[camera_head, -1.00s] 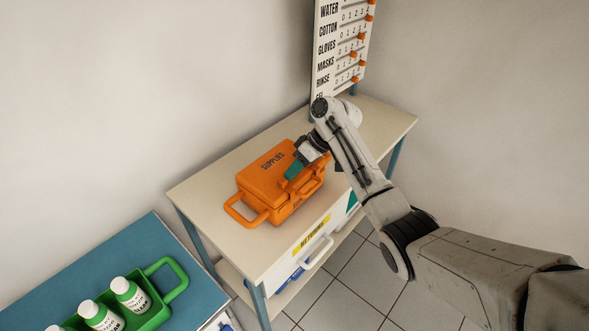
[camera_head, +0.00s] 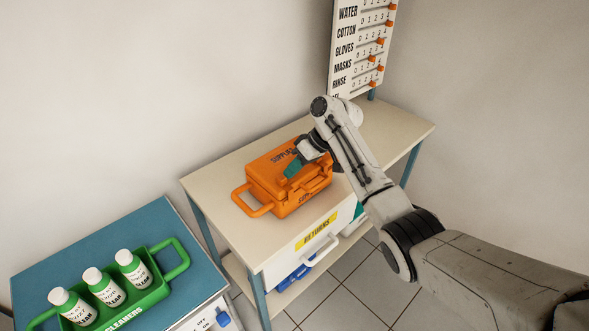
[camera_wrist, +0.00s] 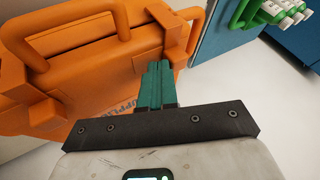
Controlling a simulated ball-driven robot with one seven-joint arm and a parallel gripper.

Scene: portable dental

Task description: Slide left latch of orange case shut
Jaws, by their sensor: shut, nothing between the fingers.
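The orange case (camera_head: 272,172) sits on the cream-topped table with its lid down. It has a loop handle at its left end, and a dark label on the lid is partly covered by my arm. My gripper (camera_head: 292,169) is shut and empty, its teal fingers over the front side of the case. In the wrist view, the fingertips (camera_wrist: 155,68) are close to an orange upright piece (camera_wrist: 174,42) that looks like the left latch, between the front handle (camera_wrist: 85,35) and the end handle (camera_wrist: 207,22). I cannot tell whether they touch, or how the latch stands.
The cream table (camera_head: 215,185) has bare room left of and behind the case. A RETURNS drawer (camera_head: 305,250) is below its front edge. At the lower left, a green carrier (camera_head: 150,297) with white bottles stands on a blue-topped table (camera_head: 60,255). A slider board (camera_head: 358,50) is behind.

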